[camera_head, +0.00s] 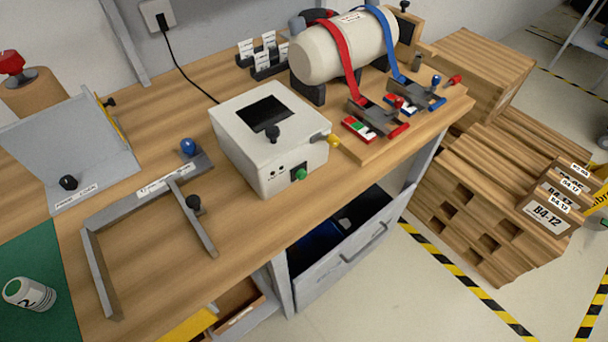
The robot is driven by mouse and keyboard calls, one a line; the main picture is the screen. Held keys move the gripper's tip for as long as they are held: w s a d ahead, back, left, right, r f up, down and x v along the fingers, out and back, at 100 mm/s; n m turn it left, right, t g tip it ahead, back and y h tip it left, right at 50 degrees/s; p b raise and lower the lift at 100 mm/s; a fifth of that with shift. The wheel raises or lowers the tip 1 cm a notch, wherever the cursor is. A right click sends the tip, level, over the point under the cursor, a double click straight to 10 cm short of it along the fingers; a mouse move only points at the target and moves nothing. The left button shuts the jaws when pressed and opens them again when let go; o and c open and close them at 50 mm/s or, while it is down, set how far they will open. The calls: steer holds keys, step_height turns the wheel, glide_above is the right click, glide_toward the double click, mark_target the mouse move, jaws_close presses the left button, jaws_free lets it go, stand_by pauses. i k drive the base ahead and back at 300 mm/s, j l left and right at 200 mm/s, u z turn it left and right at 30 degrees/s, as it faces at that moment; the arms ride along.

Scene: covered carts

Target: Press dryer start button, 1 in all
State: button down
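A white box-shaped machine (268,138) stands on the wooden bench, with a dark window and a black knob on its top. A green button (300,174) sits on a dark plate low on its front face, near the right corner. A yellow-tipped lever (332,140) sticks out from its right side. I take this machine to be the dryer; no label on it can be read. Nothing covers the green button. My gripper is not in view.
A grey frame with a blue knob (188,147) lies left of the machine. A white tank (345,48) with red and blue straps stands behind right. Below, a grey drawer (345,250) is open. Wooden crates (490,190) stand right on the floor.

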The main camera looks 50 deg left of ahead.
mark_target(301, 174)
steer(key=k+l+u, duration=0.1)
steer(key=u, duration=0.25)
steer(key=k+u, duration=0.1)
steer(key=u, duration=0.25)
steer(key=k+u, duration=0.1)
steer(key=u, duration=0.25)
steer(key=l, duration=0.1)
